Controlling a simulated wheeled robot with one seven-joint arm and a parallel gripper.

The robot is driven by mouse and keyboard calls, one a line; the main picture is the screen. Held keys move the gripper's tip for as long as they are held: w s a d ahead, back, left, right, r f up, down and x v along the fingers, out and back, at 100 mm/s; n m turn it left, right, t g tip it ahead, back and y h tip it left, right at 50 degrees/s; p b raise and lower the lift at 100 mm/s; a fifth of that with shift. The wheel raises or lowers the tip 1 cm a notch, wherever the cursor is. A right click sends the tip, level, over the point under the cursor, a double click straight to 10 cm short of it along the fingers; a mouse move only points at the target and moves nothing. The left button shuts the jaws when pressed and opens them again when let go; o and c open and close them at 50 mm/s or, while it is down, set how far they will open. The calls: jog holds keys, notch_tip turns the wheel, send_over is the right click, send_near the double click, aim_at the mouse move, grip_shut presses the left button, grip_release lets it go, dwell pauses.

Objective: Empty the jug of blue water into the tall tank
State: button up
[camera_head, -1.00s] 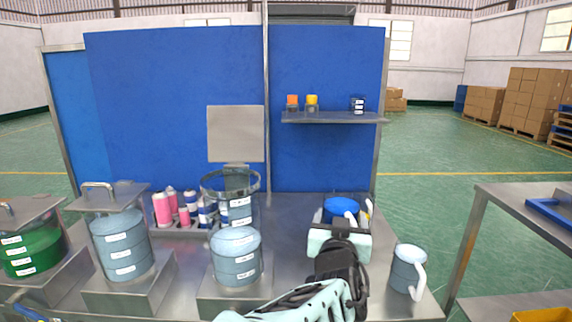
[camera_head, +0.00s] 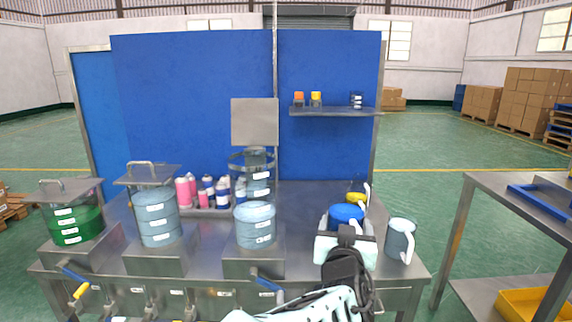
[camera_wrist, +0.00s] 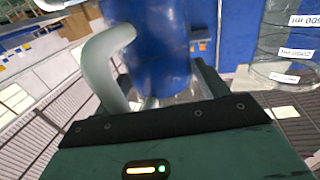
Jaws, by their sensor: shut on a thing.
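The jug of blue water (camera_head: 346,216) has a white handle and is held in my gripper (camera_head: 346,240), over the right part of the steel bench. In the wrist view the blue jug (camera_wrist: 158,55) stands between the fingers, with its pale handle to the left. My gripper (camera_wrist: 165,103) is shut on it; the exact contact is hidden. A lidded tank (camera_head: 158,217) with pale blue contents and a shorter-looking labelled tank (camera_head: 255,226) stand on steel stands to the left. I cannot tell surely which is the tall tank. A clear labelled vessel (camera_wrist: 285,40) shows at the wrist view's right.
A green-filled tank (camera_head: 77,225) stands at far left. A grey-blue jug (camera_head: 400,240) is right of my gripper, and a yellow jug (camera_head: 356,196) is behind it. Pink and blue cans (camera_head: 205,192) stand at the back. A side table (camera_head: 520,192) is at right.

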jog(key=s+d+f+n+y, duration=0.1)
jog(key=s+d+f, duration=0.4)
jog(key=d+f, duration=0.5)
jog(key=s+d+f+n+y, duration=0.1)
jog(key=s+d+f+y, duration=0.2)
jog(key=d+f, duration=0.7)
notch_tip(320, 180, down, 4)
jog(key=s, duration=0.2)
jog(key=shift+s, duration=0.4)
jog(key=shift+a+f+n, duration=0.1)
jog(key=shift+a+n, duration=0.05)
jog(key=shift+n, duration=0.15)
